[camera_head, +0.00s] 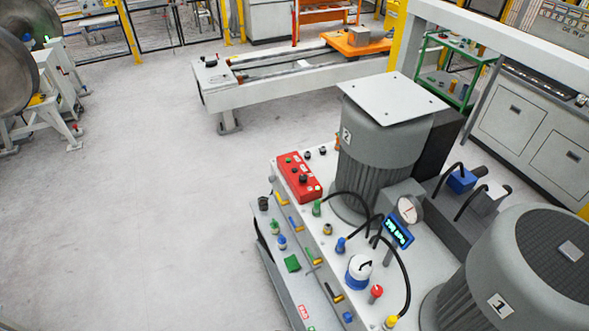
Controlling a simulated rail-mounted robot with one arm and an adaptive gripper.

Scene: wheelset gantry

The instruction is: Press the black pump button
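A red control box (299,177) sits on the top left edge of the light grey pump unit (330,250). A black button (303,179) stands up near the middle of the box, and smaller knobs show around it, too small to tell apart well. I cannot tell from a label which one is the pump button. My gripper does not show in this view.
A large grey motor marked 2 (385,150) stands right of the red box, and motor 1 (530,270) at the lower right. Black hoses, a gauge (408,209) and a blue display (398,231) stand between them. The floor (140,220) to the left is clear.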

